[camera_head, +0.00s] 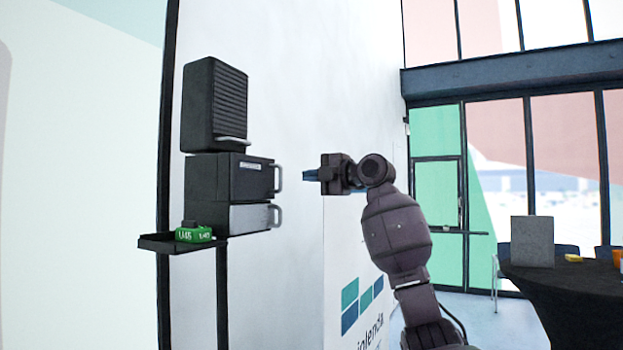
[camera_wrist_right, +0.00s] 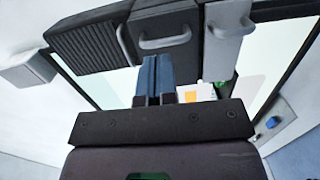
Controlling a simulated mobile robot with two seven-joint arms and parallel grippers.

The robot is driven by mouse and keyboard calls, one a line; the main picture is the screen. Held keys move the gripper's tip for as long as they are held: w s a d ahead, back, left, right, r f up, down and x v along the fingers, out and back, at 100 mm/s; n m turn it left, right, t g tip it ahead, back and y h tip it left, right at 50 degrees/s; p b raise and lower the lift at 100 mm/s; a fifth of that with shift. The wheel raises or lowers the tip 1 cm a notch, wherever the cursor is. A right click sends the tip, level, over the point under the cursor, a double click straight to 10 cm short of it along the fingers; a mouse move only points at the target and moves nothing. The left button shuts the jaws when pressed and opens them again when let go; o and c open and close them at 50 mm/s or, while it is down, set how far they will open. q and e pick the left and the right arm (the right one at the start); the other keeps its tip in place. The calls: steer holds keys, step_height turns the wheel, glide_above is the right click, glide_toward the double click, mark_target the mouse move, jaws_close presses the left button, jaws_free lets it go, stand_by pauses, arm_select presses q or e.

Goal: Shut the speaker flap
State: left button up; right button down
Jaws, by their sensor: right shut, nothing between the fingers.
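The black speaker (camera_head: 198,105) is the top box of a wall-side stack, with a ribbed front (camera_head: 229,100) and a pale handle (camera_head: 232,140) at its lower edge. I take this ribbed front as the flap; it looks close to the body, and I cannot tell whether a gap is left. In the right wrist view the ribbed face (camera_wrist_right: 88,45) is at upper left. My right gripper (camera_head: 308,175) is shut and empty, to the right of the stack and apart from it. Its blue fingers (camera_wrist_right: 157,62) point toward the boxes. My left gripper is out of view.
Below the speaker are a black box (camera_head: 215,180) and a grey-fronted box (camera_head: 244,217), each with a handle. A small shelf (camera_head: 157,243) holds a green clock-like block (camera_head: 193,234). A dark round table (camera_head: 570,285) stands far right. Space right of the stack is free.

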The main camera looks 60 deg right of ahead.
steer(key=s+d+b, duration=0.1)
steer(key=s+d, duration=0.4)
steer(key=s, duration=0.1)
steer(key=shift+s+d+b, duration=0.15)
steer(key=shift+d+b, duration=0.15)
